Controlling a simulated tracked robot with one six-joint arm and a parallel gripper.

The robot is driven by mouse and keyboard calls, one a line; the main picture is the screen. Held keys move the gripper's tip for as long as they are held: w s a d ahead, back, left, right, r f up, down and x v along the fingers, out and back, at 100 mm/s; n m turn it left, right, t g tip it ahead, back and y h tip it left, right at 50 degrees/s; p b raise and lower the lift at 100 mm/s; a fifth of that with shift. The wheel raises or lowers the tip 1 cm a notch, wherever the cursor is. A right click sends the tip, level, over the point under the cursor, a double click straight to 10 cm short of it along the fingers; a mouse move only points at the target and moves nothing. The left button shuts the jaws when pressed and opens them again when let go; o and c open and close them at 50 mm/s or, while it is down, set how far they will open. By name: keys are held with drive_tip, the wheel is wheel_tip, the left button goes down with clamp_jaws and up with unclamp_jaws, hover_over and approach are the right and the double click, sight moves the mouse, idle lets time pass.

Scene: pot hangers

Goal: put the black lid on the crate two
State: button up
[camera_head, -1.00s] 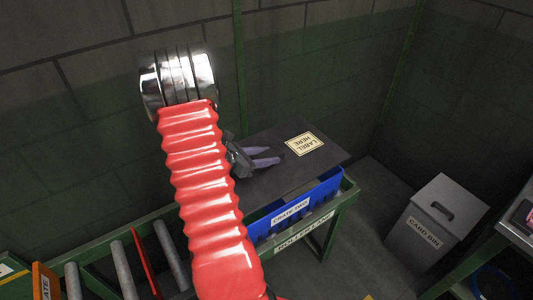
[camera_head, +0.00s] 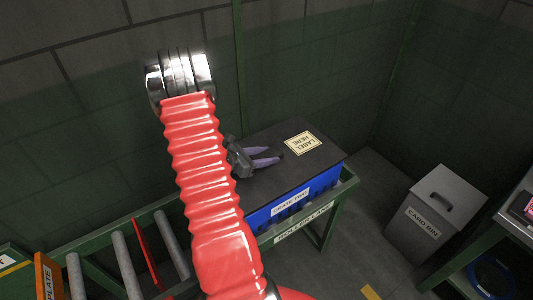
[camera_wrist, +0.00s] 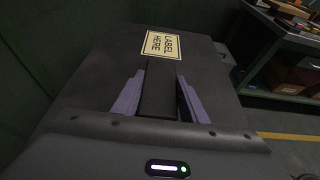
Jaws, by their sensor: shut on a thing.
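The black lid (camera_head: 265,191) carries a cream "LABEL HERE" sticker and lies flat over the top of the blue crate two (camera_head: 319,187). The crate stands on the roller lane. The lid also shows in the wrist view (camera_wrist: 92,75). My gripper (camera_head: 279,155) is over the middle of the lid. In the wrist view, its purple fingers (camera_wrist: 157,97) are shut on the lid's raised dark handle, one on each side. In the head view my red arm hides the left end of the lid and crate.
The green-framed roller lane (camera_head: 305,222) runs left, with grey rollers (camera_head: 127,265) and a red divider (camera_head: 146,255). A grey card bin (camera_head: 434,217) stands on the floor at right. A dark wall is close behind. A shelf bench is at the right edge.

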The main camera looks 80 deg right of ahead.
drive_tip(key=shift+f, duration=0.75)
drive_tip(key=o, duration=1.5)
drive_tip(key=shift+a, duration=0.1)
drive_tip(key=v, duration=1.3)
drive_tip(key=shift+w+a+r, duration=0.1)
drive_tip(key=shift+w+a, duration=0.05)
drive_tip(key=shift+a, duration=0.05)
